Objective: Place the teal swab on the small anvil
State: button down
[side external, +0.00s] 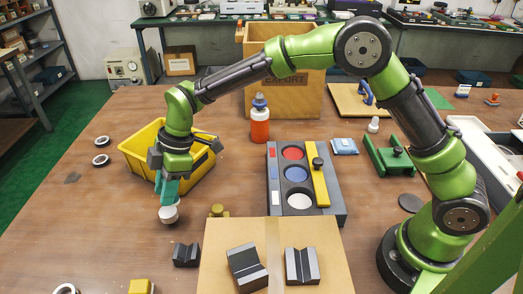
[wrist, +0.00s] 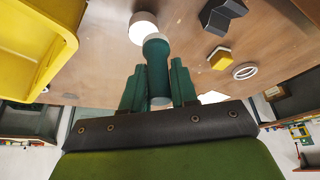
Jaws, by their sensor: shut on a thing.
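My gripper (side external: 168,193) points down over the table in front of the yellow bin. Its teal fingers are shut on the teal swab (wrist: 157,70), a dark teal cylinder with a paler, wider end in the wrist view. A white round piece (side external: 169,214) shows right below the fingers. In the wrist view that white piece (wrist: 143,28) lies just beyond the swab's end, partly covered by it. I cannot tell whether they touch, nor whether the white piece is the small anvil. A small brass-coloured knobbed piece (side external: 217,210) stands to the right of my gripper.
The yellow bin (side external: 140,157) is close behind my gripper. A grey fixture with coloured discs (side external: 330,205) stands to the right. A dark V-block (side external: 186,255) and a yellow block (side external: 140,287) lie in front. A cardboard sheet (side external: 215,270) carries two more V-blocks. The table left of my gripper is mostly clear.

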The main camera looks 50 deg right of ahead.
jog(key=shift+w+a+f, duration=0.1)
jog(key=shift+w+a, duration=0.6)
jog(key=shift+w, duration=0.35)
jog(key=shift+f, duration=1.75)
jog(key=shift+f, duration=0.1)
jog(key=c, duration=0.9)
grip_release()
